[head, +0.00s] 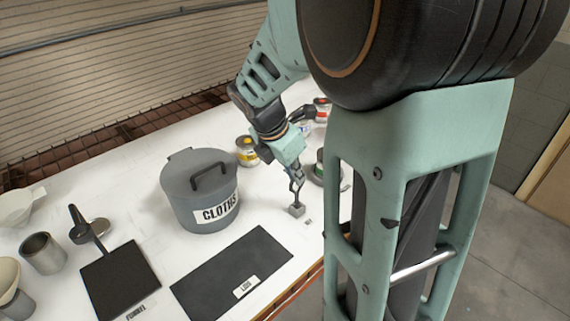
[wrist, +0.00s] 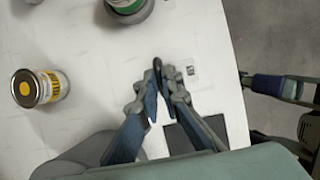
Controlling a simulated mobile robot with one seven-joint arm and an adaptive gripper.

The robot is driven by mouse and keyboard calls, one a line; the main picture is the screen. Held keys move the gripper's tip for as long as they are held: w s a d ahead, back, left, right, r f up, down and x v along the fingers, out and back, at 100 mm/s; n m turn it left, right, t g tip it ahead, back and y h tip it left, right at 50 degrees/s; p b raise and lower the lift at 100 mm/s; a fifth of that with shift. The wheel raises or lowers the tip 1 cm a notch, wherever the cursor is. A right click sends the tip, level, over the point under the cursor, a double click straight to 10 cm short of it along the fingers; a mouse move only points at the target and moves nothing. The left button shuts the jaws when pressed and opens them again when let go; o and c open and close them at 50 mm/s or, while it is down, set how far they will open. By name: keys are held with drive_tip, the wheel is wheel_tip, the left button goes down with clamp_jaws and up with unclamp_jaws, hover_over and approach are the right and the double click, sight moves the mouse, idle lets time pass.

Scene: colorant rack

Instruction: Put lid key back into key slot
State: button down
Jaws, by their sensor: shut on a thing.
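My gripper (head: 297,180) points down over the right part of the white table, just above a small grey block (head: 296,210), which looks like the key slot. In the wrist view my gripper (wrist: 161,88) has its fingers closed around a slim dark piece, the lid key (wrist: 157,68). The key's upper end shows between the fingertips; its lower end is hidden. The grey block (wrist: 169,72) is partly hidden behind the fingers. I cannot tell whether the key touches the block or is inside it.
A grey CLOTHS bin (head: 198,190) stands left of my gripper. A black LIDS mat (head: 225,275) and a FUNNEL mat (head: 118,282) lie in front. The table's right edge is close.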

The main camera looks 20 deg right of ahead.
drive_tip(key=shift+f+b, duration=1)
drive_tip(key=shift+f, duration=0.85)
drive_tip(key=c, duration=2)
unclamp_jaws()
drive_tip(key=shift+r, duration=0.1)
drive_tip(key=shift+c, duration=0.2)
